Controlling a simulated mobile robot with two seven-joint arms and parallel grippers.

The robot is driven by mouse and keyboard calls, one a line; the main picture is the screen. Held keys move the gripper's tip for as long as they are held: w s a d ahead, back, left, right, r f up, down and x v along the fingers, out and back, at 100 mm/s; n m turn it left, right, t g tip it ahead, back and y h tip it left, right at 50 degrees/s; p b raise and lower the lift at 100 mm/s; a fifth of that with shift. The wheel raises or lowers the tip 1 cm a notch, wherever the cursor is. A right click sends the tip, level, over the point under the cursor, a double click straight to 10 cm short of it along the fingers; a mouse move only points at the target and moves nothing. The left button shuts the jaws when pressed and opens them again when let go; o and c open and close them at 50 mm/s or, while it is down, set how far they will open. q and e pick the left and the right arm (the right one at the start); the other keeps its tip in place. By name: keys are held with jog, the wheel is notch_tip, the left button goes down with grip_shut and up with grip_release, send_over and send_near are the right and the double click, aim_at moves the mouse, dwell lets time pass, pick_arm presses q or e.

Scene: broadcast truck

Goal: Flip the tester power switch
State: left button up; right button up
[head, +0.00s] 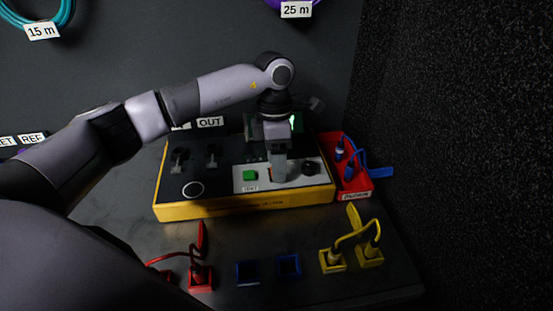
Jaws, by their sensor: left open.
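The tester (240,207) is a black box with a yellow border on the bench. Its panel has a light grey plate (240,187) with a green button (250,175) and a round dark knob (310,168). A small orange-red part, perhaps the power switch (270,174), shows between them, mostly hidden by my gripper. My left gripper (279,178) points down over the plate, its fingertips at or just above that part. I cannot tell whether they touch. It is open and holds nothing visible. My right gripper is not in view.
A red bin (356,194) with blue-plugged cables stands right of the tester. In front are a red connector (201,277), blue sockets (247,272) and yellow connectors (333,260) with a cable. A dark speckled wall (450,130) closes the right side. Coiled cables hang at the back.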

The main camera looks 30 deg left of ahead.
pick_arm(q)
jog(key=c, duration=1.1)
jog(key=shift+o, duration=0.3)
jog(key=shift+s+d+f+t+y+b, duration=0.1)
jog(key=shift+s+d+t+y+b, duration=0.05)
jog(key=shift+t+y+b, duration=0.35)
jog(key=shift+s+d+t+y+b, duration=0.15)
jog(key=shift+t+y+b, duration=0.15)
jog(key=shift+t+b, duration=0.3)
jog(key=shift+s+t+b, duration=0.1)
jog(key=shift+t+b, duration=0.2)
jog(key=shift+y, duration=0.3)
jog(key=o, duration=1)
jog(key=shift+o, duration=0.2)
